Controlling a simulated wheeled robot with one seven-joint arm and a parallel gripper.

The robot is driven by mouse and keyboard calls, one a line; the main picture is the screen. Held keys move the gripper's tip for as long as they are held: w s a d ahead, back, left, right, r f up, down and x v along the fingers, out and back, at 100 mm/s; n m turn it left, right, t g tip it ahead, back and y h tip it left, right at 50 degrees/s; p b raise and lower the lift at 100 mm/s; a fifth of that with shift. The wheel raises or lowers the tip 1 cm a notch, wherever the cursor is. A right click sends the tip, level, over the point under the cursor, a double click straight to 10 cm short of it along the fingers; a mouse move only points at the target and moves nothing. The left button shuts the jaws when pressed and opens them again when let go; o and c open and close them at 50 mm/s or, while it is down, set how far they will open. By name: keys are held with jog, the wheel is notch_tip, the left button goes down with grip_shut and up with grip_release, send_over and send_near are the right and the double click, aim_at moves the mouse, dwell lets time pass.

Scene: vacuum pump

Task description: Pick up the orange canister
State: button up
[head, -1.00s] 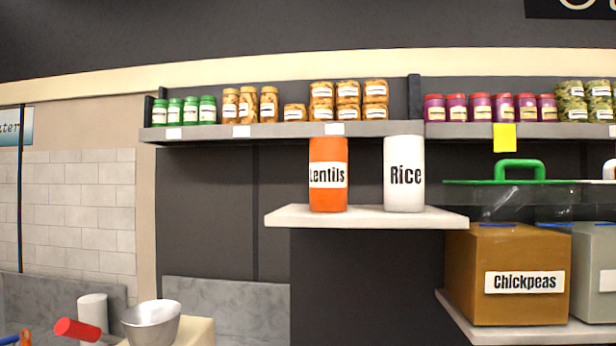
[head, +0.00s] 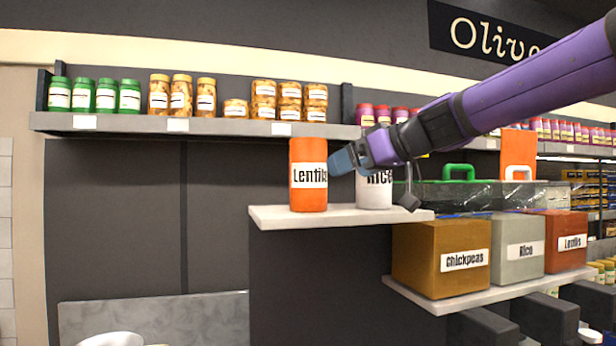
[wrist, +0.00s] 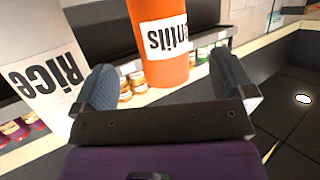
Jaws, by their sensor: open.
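The orange canister (head: 308,170), labelled Lentils, stands upright on a small white shelf (head: 275,217). In the wrist view the canister (wrist: 157,60) appears upside down, beyond the gap between the fingers and nearer the left one. My gripper (head: 342,162) is just right of the canister in the head view, open and empty. In the wrist view its two fingers (wrist: 163,82) are spread apart. The white Rice canister (head: 374,192) stands to the right on the same shelf, partly hidden behind my gripper. It also shows at the left in the wrist view (wrist: 38,75), close to the left finger.
A long shelf (head: 220,126) with green-lidded jars (head: 95,95) and pasta jars (head: 181,94) runs above and behind. Boxes of Chickpeas (head: 440,262), Rice (head: 519,247) and Lentils (head: 566,238) stand lower right. The space left of the orange canister is clear.

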aim_at(323, 174)
jog(key=x, duration=0.4)
jog(key=shift+w+a+f, duration=0.15)
jog(key=shift+w+a, duration=0.05)
jog(key=shift+a, duration=0.05)
jog(key=shift+w+r+x, duration=0.1)
jog(key=shift+r+x, duration=0.1)
jog(key=shift+x, duration=1.15)
jog(key=shift+w+r+x, duration=0.15)
jog(key=shift+x, duration=1.25)
jog(key=shift+r, duration=0.1)
jog(key=c, duration=1.2)
jog(key=shift+r, duration=0.1)
notch_tip(323, 174, up, 10)
jog(key=shift+f, duration=0.1)
